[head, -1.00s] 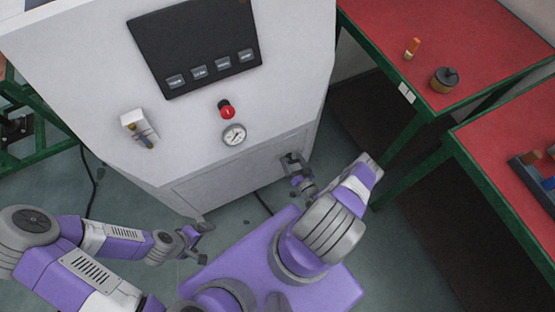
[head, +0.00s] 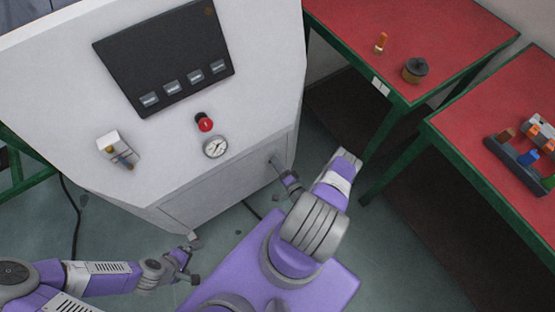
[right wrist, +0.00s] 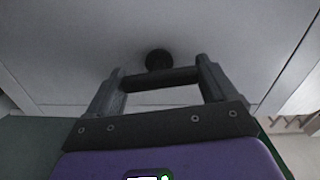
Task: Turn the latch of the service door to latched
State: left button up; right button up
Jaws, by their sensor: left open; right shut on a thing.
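The service door (head: 225,190) is the pale grey panel low on the front of the white generator cabinet. Its latch (right wrist: 160,78) shows in the right wrist view as a dark bar in front of a round black boss, lying level across that picture. My right gripper (right wrist: 160,82) is shut on the bar, with one finger at each end. In the head view the right gripper (head: 288,178) is at the door's right end, and the latch there is small and partly hidden. My left gripper (head: 192,262) is open and empty, low in front of the cabinet, apart from the door.
The cabinet front carries a dark panel with buttons (head: 165,55), a red button (head: 205,124), a gauge (head: 215,147) and a small white fitting (head: 117,150). Red-topped tables (head: 440,35) with small objects stand at the right. Grey-green floor is open left of the door.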

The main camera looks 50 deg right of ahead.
jog(key=shift+m, duration=1.1)
jog(key=o, duration=1.3)
jog(key=p+v, duration=0.1)
jog(key=v, duration=0.6)
jog(key=shift+s, duration=0.25)
jog(key=shift+a, duration=0.1)
